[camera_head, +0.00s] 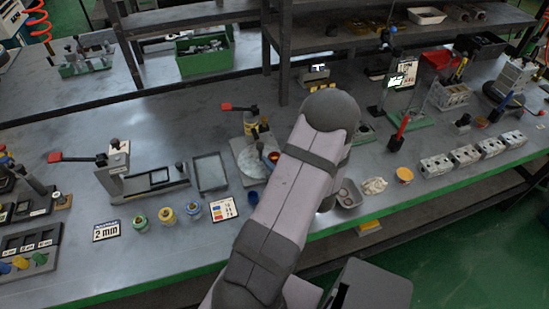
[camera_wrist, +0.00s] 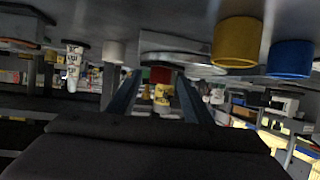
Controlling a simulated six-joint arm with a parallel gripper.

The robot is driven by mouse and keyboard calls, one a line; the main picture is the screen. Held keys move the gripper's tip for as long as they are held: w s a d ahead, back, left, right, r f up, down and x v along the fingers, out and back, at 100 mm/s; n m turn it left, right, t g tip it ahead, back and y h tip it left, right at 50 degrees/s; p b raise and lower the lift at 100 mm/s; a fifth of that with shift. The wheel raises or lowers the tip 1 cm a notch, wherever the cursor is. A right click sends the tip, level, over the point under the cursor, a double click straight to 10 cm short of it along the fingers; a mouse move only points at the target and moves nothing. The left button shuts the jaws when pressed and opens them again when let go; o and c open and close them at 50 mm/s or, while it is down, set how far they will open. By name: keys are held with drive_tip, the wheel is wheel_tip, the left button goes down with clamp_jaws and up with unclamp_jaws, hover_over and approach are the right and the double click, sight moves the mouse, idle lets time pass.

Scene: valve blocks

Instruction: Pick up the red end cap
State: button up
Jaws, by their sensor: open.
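A small red piece (camera_wrist: 160,75), which looks like the red end cap, shows in the wrist view between my two fingers and beyond their tips. A yellow part (camera_wrist: 161,93) shows just below it in the picture. My gripper (camera_wrist: 157,84) is open, with a dark finger on each side and nothing held between them. The wrist picture is upside down, with the bench top along its upper edge. In the head view my arm hides the gripper. A small red spot (camera_head: 273,157) shows by the round fixture (camera_head: 252,162) left of the arm; I cannot tell if it is the cap.
In the wrist view a yellow cup (camera_wrist: 238,42) and a blue cup (camera_wrist: 290,58) stand close on the right. In the head view a blue cup (camera_head: 253,197), a grey tray (camera_head: 349,193) and an orange-topped cup (camera_head: 404,174) are near the arm. Metal blocks (camera_head: 465,155) stand right.

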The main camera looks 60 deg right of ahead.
clamp_jaws()
drive_tip(key=shift+r, duration=0.15)
wheel_tip(320, 180, up, 10)
idle(1.0)
